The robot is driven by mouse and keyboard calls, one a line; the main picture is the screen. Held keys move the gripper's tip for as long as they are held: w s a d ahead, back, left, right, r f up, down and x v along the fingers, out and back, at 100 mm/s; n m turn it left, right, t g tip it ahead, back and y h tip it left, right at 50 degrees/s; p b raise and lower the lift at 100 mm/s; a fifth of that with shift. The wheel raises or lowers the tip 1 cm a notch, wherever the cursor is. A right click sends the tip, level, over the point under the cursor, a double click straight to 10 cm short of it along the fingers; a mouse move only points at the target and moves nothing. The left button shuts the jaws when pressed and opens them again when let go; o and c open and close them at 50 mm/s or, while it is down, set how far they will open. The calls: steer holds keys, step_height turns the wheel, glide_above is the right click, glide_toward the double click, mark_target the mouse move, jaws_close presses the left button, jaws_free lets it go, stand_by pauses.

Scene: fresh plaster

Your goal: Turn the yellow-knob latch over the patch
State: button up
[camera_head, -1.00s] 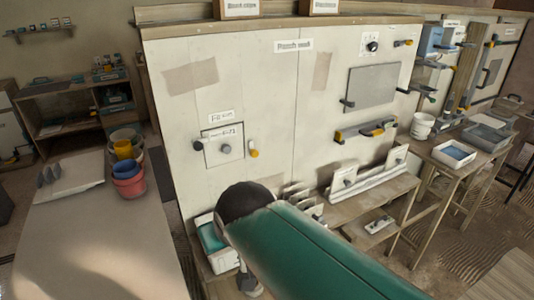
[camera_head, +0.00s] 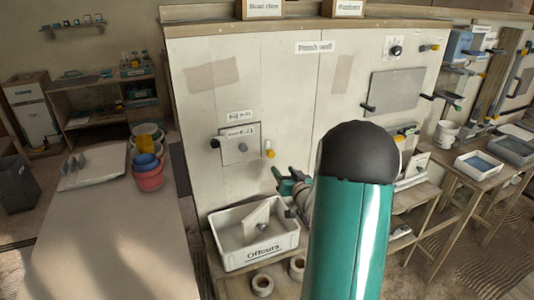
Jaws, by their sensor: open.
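A small square patch (camera_head: 240,149) is set in the pale plaster wall, under a paper label. The yellow-knob latch (camera_head: 269,149) sits at its right edge, its yellow end pointing down beside the patch. A dark-knob latch (camera_head: 216,142) is at the patch's left edge. My gripper (camera_head: 281,178), teal and dark, is below and slightly right of the yellow knob. It is open and appears apart from the latch. My own teal arm hides part of the wall and bench to the right.
A white offcuts crate (camera_head: 229,259) stands below the patch, with rolls of tape (camera_head: 262,285) in front. A larger grey panel (camera_head: 396,92) with its own latches is to the upper right. Stacked buckets (camera_head: 148,178) stand on the left table.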

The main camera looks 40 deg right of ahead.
mark_target(272, 155)
steer(key=x, duration=1.3)
steer(key=shift+w+d+f, duration=0.1)
steer(key=shift+w+d, duration=0.05)
steer(key=shift+d, duration=0.35)
steer(key=shift+c, duration=0.4)
steer(key=c, duration=0.9)
